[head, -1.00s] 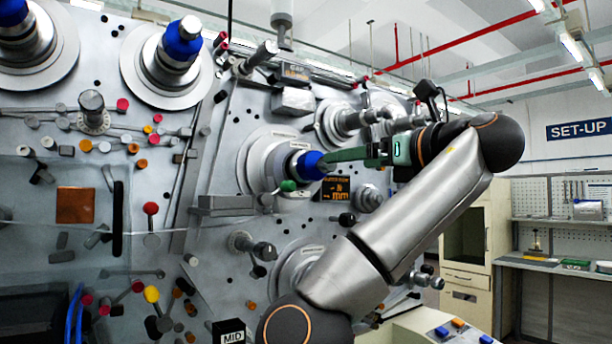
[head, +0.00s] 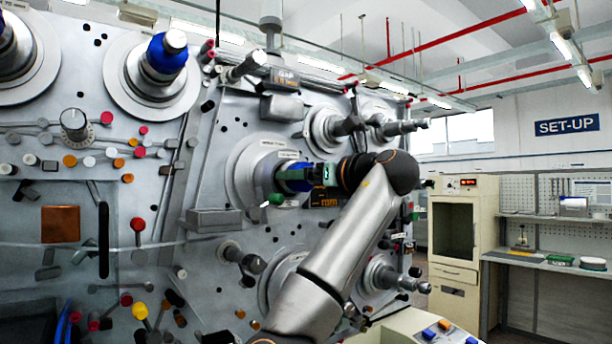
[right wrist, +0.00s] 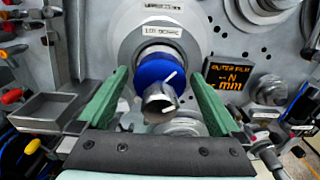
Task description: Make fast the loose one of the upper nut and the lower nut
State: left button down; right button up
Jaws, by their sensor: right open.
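The upper nut (right wrist: 155,75) is a blue collar around a steel spindle end (right wrist: 160,103) under a plate that begins "UPPER". A white mark shows on the collar and another on the steel end. My right gripper (right wrist: 160,82) is open, with one green finger on each side of the nut and visible gaps between. In the head view the gripper (head: 300,176) is at the upper nut (head: 294,184), which it partly covers. A lower spindle's pale disc (head: 274,276) shows behind my right arm; its nut is hidden. My left gripper is out of view.
Other blue-collared spindles (head: 165,55) stand at the upper left of the grey machine panel. A grey tray (right wrist: 52,108) sits left of the nut, and an orange-lettered display (right wrist: 228,80) right of it.

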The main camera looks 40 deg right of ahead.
jog(key=shift+c, duration=0.4)
jog(key=c, duration=1.2)
jog(key=shift+c, duration=0.2)
